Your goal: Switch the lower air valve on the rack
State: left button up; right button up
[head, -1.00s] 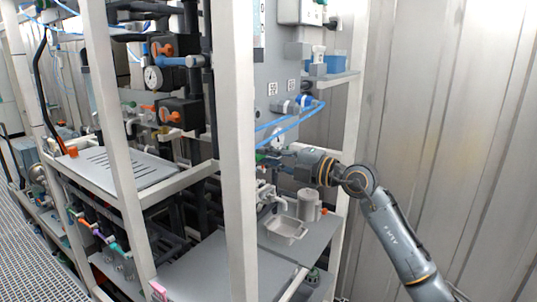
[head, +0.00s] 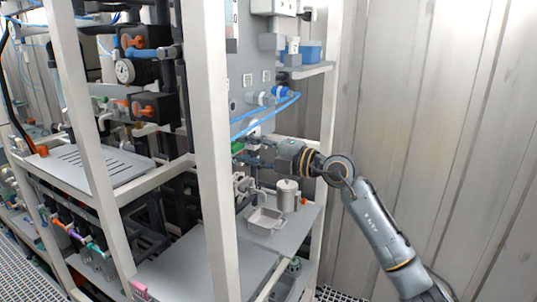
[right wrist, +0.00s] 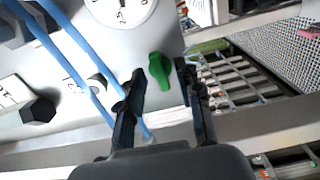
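A green valve handle (right wrist: 160,68) sits on the rack's grey panel (right wrist: 75,110) in the right wrist view. In the head view only a small bit of green (head: 237,147) shows beside my fingertips. My right gripper (right wrist: 161,76) is open, one finger on each side of the green handle; whether they touch it I cannot tell. In the head view my right gripper (head: 250,152) reaches in from the right, level with the panel below the blue tubes. A blue fitting (head: 281,92) is higher on the panel. My left gripper is not in view.
Blue tubes (right wrist: 68,55) run close to my left-hand finger in the wrist view. A round gauge (right wrist: 122,8) is above. A rack post (head: 215,190) stands left of my gripper. A metal tray (head: 265,220) and a canister (head: 287,195) stand on the shelf below.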

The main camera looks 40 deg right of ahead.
jog(key=v, duration=1.1)
